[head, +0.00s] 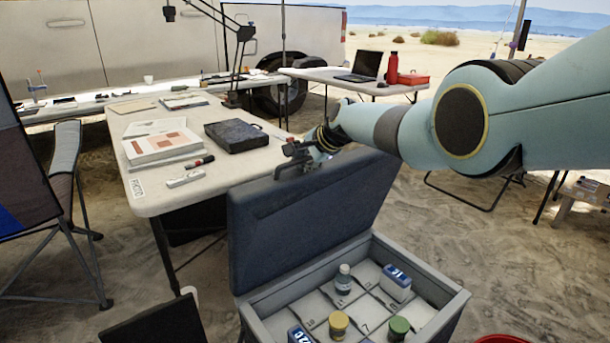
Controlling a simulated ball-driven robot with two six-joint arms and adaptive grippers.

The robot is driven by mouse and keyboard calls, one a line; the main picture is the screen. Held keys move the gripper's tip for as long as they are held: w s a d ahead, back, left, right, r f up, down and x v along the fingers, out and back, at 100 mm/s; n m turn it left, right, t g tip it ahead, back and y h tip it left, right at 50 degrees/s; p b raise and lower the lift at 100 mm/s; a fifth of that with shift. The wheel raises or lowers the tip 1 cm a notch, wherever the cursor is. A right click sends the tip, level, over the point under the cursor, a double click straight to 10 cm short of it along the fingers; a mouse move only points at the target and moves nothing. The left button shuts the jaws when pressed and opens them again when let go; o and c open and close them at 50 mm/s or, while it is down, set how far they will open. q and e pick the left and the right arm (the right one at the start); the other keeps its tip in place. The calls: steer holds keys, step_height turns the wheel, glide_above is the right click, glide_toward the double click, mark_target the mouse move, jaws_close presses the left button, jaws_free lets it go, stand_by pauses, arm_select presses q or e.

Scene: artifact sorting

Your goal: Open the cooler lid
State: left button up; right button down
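The cooler (453,304) stands in the lower middle of the head view, a grey box with its dark grey lid (300,220) raised and tilted back, so the inside shows. My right gripper (292,158) is at the lid's upper edge, with my arm coming in from the right. The fingers are small and dark there, and I cannot tell whether they are closed on the edge or only touching it. Inside the cooler are a clear bottle (343,279), a white box with a blue label (396,282), a yellow-lidded jar (339,324) and a green-lidded jar (399,327). My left gripper is not in view.
A white table (150,205) behind the lid holds a black case (237,136), papers (160,146) and a marker (199,163). A folding chair (66,160) stands at the left. A second table with a laptop (363,66) is farther back. Open sand lies to the cooler's right.

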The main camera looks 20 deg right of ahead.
steer(key=shift+w+a+r, duration=0.1)
steer(key=shift+w+r, duration=0.4)
steer(key=shift+w, duration=0.1)
steer(key=c, duration=1.3)
jaws_free()
steer(key=shift+s, duration=0.2)
steer(key=shift+c, duration=0.2)
steer(key=shift+f, duration=0.15)
steer(key=shift+v, duration=1.15)
steer(key=v, duration=0.9)
steer(key=shift+s+r, duration=0.2)
steer(key=shift+s, duration=0.05)
